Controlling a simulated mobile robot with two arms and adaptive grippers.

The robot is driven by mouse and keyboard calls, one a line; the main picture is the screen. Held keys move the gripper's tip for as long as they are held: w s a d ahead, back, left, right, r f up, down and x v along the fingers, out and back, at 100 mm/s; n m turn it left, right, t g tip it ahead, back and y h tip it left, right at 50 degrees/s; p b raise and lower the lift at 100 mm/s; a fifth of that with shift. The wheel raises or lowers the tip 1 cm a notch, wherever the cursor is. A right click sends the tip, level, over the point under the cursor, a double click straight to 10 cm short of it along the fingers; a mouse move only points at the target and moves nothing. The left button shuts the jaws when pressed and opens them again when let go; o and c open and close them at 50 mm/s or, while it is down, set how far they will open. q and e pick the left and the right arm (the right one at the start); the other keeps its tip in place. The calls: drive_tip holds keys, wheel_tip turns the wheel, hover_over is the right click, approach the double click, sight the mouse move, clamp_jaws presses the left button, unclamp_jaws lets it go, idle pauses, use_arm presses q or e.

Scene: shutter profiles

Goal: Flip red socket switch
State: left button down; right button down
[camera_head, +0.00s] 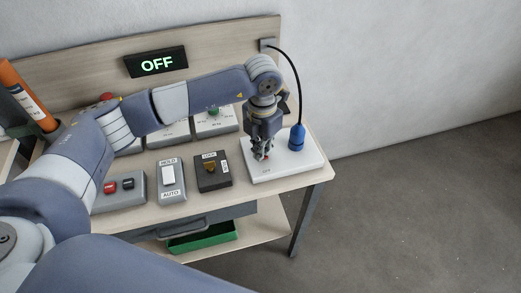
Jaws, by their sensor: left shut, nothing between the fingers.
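My left gripper (261,156) points down over the left part of the box. Its fingers are shut with nothing between them. A small bit of red, likely the red socket switch (267,156), shows right at the fingertips; the fingers hide most of it. I cannot tell whether they touch it or which way it is set. My right gripper is not in view.
A display (156,62) on the back panel reads OFF in green. Left of the socket box stand a black lock box (213,182), a HOLD/AUTO rocker box (171,190) and a box with red and black buttons (118,202). A green tray (203,241) sits on the lower shelf.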

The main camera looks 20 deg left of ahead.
use_arm(q)
drive_tip(key=shift+s, duration=0.1)
drive_tip(key=shift+r+p, duration=0.45)
drive_tip(key=shift+r, duration=0.2)
drive_tip(key=shift+r+p, duration=1.3)
drive_tip(key=shift+r, duration=1.5)
drive_tip(key=shift+f, duration=0.15)
